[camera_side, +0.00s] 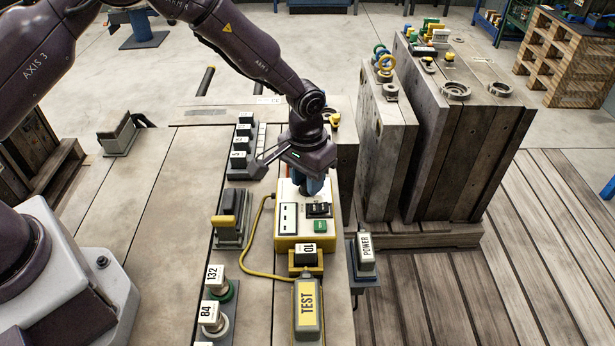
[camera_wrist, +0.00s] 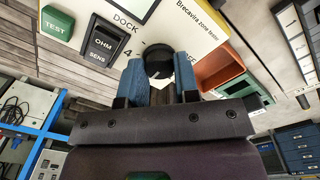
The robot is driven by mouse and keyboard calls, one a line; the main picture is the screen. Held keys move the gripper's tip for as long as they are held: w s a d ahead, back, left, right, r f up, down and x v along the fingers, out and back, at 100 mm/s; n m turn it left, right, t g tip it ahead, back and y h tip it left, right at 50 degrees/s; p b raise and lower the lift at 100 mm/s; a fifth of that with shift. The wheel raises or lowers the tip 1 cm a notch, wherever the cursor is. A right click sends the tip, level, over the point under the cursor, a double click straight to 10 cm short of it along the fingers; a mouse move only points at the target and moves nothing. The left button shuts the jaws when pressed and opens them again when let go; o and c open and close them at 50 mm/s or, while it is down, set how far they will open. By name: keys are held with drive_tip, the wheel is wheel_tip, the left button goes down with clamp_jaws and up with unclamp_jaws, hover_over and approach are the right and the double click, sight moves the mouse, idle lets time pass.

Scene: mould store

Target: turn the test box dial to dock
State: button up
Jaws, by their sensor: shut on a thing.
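The test box (camera_side: 287,228) is yellow with a pale face and stands on the bench in the side view. In the wrist view its face (camera_wrist: 185,20) carries the word DOCK, a 4 and a partly hidden label at right. The round black dial (camera_wrist: 158,60) sits between the blue fingertips of my gripper (camera_wrist: 160,75), which is shut on it. A light mark shows on the dial, but I cannot tell which label it points to. In the side view my gripper (camera_side: 315,187) is over the box's far end and hides the dial.
A black OHM SENS switch (camera_wrist: 102,42) and green TEST button (camera_wrist: 57,23) sit beside the dial. A yellow cable (camera_side: 255,262) runs from the box. A yellow TEST block (camera_side: 308,312) stands in front; tall mould blocks (camera_side: 460,150) stand at right.

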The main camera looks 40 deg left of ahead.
drive_tip(key=m, duration=0.4)
drive_tip(key=shift+r+m, duration=0.1)
drive_tip(key=shift+m, duration=0.2)
drive_tip(key=m, duration=0.5)
drive_tip(key=shift+d+m, duration=0.1)
drive_tip(key=shift+m, duration=0.2)
drive_tip(key=m, duration=1)
drive_tip(key=shift+m, duration=0.3)
drive_tip(key=o, duration=0.9)
drive_tip(key=shift+o, duration=0.2)
wheel_tip(320, 180, up, 13)
drive_tip(key=shift+w, duration=0.15)
